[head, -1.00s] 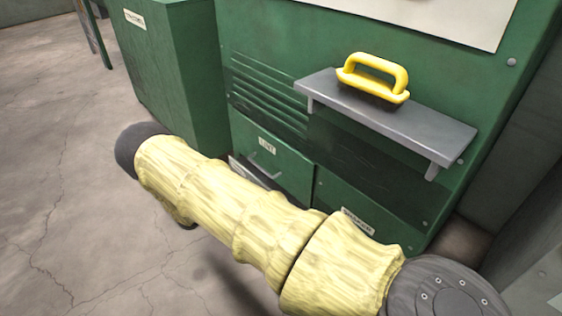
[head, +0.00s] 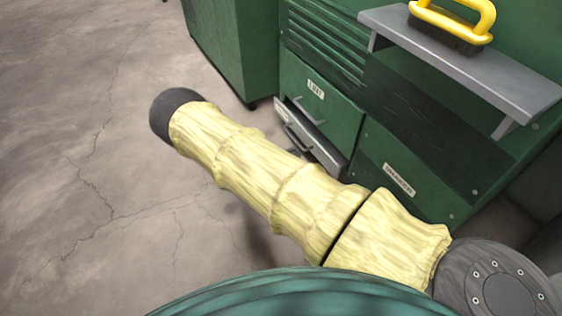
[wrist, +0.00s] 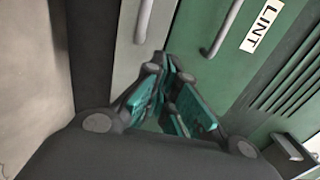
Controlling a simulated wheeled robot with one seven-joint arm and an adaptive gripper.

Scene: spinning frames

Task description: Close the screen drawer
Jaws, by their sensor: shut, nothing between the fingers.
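The screen drawer (head: 322,151) is a pale grey drawer below the green LINT drawer (head: 318,97) in the head view. It sticks out a little past the green front and has a dark bar handle. In the wrist view its grey front (wrist: 124,58) stands upright at the upper middle, beside the green LINT front (wrist: 225,70). My gripper (wrist: 170,75) is shut and empty, its teal fingers pointing at the grey front near its edge with the LINT drawer. I cannot tell whether they touch. My gripper is hidden in the head view.
A grey shelf (head: 515,83) with a yellow-handled brush (head: 452,22) juts out above the drawers at right. A second labelled green front (head: 400,178) is right of the screen drawer. A green cabinet (head: 235,45) stands at the left. The concrete floor (head: 80,160) at left is clear.

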